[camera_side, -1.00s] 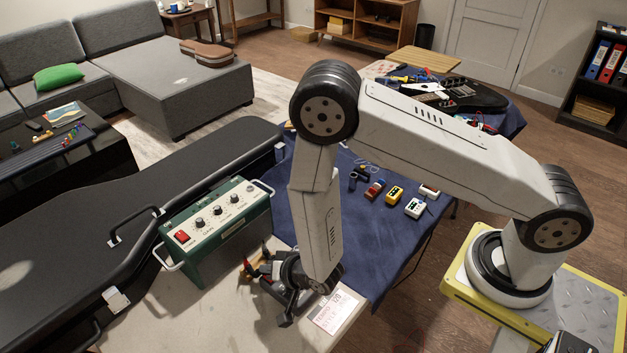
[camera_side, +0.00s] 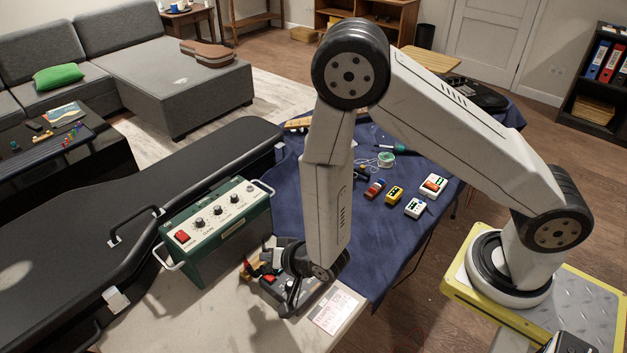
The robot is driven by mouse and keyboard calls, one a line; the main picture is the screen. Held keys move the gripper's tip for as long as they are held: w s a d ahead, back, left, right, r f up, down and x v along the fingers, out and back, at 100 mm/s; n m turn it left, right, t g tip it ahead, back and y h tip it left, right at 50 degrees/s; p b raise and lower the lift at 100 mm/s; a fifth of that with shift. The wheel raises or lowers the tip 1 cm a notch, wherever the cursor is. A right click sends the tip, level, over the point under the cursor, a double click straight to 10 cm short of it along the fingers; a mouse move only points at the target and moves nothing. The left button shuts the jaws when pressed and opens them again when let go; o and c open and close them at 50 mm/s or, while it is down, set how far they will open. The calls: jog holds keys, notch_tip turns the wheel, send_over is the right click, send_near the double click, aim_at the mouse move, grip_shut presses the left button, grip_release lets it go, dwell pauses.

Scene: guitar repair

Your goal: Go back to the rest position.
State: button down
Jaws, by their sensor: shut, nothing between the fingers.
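My gripper (camera_side: 289,303), black, points down at the near end of the worktable in the side view, at the end of my pale arm. Its fingers are shut with nothing between them. Just behind and left of it is a dark, box-like item (camera_side: 268,282) with red and orange-brown parts, partly hidden by the gripper. I cannot tell whether the fingertips touch it. My arm is bent, with its elbow high above the table.
A green amplifier box (camera_side: 228,236) stands left of my gripper, beside a long black case (camera_side: 75,265). A printed card (camera_side: 335,311) lies to the right. Several small pedals (camera_side: 394,194) sit on the blue cloth (camera_side: 385,250). The guitar (camera_side: 482,93) lies at the far end.

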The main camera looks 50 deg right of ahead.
jog(key=shift+w+d+r, duration=0.1)
jog(key=shift+d+r, duration=0.1)
jog(key=shift+r, duration=0.15)
jog(key=s+d+r+n+g+h, duration=0.1)
jog(key=s+d+r+n+g, duration=0.6)
jog(key=s+d+r, duration=0.4)
jog(key=d+r+g, duration=0.1)
jog(key=d+r, duration=0.2)
jog(key=shift+s+d+r+n, duration=0.15)
jog(key=shift+d+r+n, duration=0.15)
jog(key=shift+d+n, duration=0.1)
dwell(1.3)
